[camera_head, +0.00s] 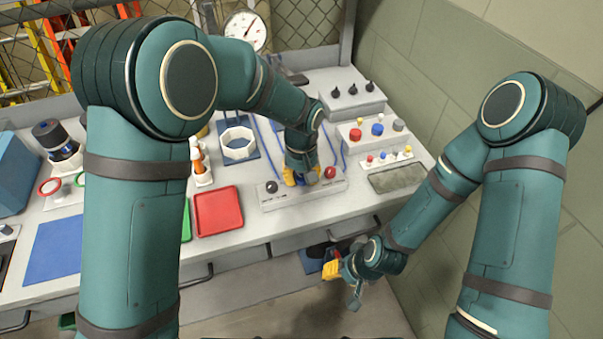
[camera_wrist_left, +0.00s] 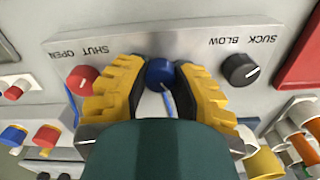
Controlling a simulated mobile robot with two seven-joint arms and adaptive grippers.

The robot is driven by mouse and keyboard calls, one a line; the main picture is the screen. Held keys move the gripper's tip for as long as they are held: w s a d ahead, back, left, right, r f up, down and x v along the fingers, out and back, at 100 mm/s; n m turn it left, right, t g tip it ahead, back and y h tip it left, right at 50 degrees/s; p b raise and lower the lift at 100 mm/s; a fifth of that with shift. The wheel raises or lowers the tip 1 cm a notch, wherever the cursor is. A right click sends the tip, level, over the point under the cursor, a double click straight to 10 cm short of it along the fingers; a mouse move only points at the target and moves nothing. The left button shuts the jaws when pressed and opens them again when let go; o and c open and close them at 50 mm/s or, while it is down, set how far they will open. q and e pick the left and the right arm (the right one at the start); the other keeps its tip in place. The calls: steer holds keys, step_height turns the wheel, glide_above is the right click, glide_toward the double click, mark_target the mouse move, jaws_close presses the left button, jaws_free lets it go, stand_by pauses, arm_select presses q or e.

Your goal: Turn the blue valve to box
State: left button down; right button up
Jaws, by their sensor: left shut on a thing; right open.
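The blue valve (camera_wrist_left: 160,72) is a round blue knob in the middle of a grey panel (camera_wrist_left: 120,45), which also shows in the head view (camera_head: 290,201). My left gripper (camera_wrist_left: 162,82) has its yellow fingers on both sides of the knob and is shut on it. In the head view my left gripper (camera_head: 301,178) reaches down to the panel and hides the valve. I cannot read any label or pointer for the blue valve. My right gripper (camera_head: 343,281) is open and empty, low in front of the bench.
On the panel, a red knob (camera_wrist_left: 82,79) marked SHUT and OPEN and a black knob (camera_wrist_left: 239,69) marked SUCK and BLOW flank the valve. A red tray (camera_head: 218,211) lies left of the panel. Small boxes with colored knobs (camera_head: 377,130) stand behind right. A wall closes the right side.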

mark_target(302, 177)
arm_select(q)
steer(key=m+p, duration=0.1)
steer(key=m, duration=0.4)
steer(key=shift+m, duration=0.4)
steer(key=shift+f, duration=0.1)
stand_by(0.3)
steer(key=c, duration=0.7)
jaws_free()
step_height(302, 177, up, 12)
steer(key=shift+r, duration=0.1)
